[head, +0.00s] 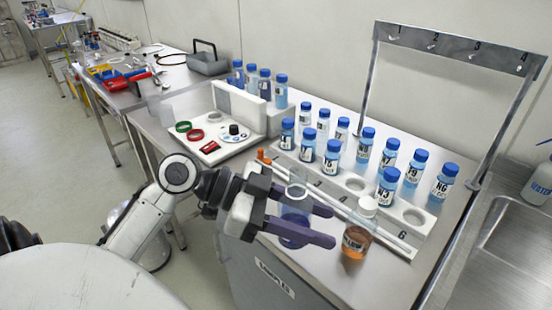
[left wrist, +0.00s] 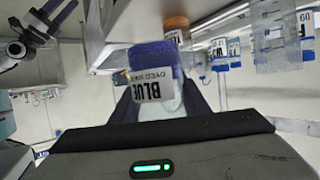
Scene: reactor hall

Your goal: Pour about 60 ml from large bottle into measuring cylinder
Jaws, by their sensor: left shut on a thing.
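My left gripper (head: 322,226) has its purple fingers shut around a clear bottle (head: 295,212) with dark blue liquid low inside. The bottle is about upright above the bench's front edge, and its top looks uncapped. In the left wrist view it (left wrist: 154,85) appears upside down, with a label reading BLUE. A clear vessel with faint marks (left wrist: 270,38) shows at the upper right there; I cannot tell whether it is the measuring cylinder. A purple-fingered gripper, seemingly my right one (left wrist: 58,14), shows at that view's upper left; its opening is unclear.
A white-capped bottle of orange liquid (head: 358,230) stands right of my left gripper. Behind it is a white rack (head: 410,238) with several blue-capped bottles. A metal frame with hooks (head: 455,45) rises at the back. A white tray (head: 212,158) and a sink (head: 510,240) flank the bench.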

